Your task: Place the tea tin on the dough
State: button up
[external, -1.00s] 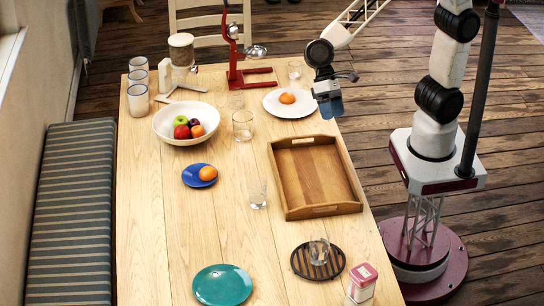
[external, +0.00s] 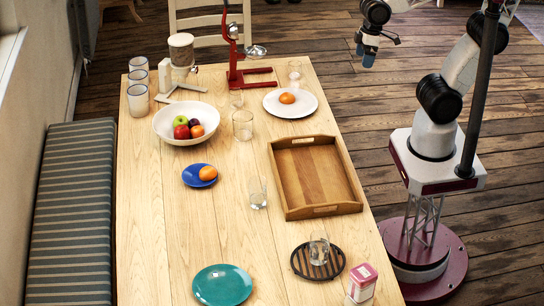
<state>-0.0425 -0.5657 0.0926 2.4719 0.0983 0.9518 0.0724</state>
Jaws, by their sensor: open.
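A small pink-and-white tin (external: 362,283), which looks like the tea tin, stands upright at the near right edge of the table. I cannot make out any clear dough. A round orange-coloured thing (external: 287,98) lies on the white plate (external: 306,108) at the far right; it looks like a fruit, but it is too small to be sure. My gripper (external: 366,56) is open and empty, with its fingers pointing down. It is in the air to the right of the table's far end, well away from the tin.
A wooden tray (external: 277,178) sits at the table's right side. A glass (external: 319,248) stands on a dark slatted trivet (external: 301,266) near the tin, left of it a teal plate (external: 222,285). A red stand (external: 238,70) and fruit bowl (external: 163,131) are farther back.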

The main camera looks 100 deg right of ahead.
jog(key=shift+n+h, duration=0.4)
jog(key=shift+h, duration=0.2)
jog(key=s+d, duration=0.3)
jog(key=shift+s+d+f, duration=0.1)
jog(key=shift+s+f, duration=0.1)
jog(key=shift+f, duration=0.05)
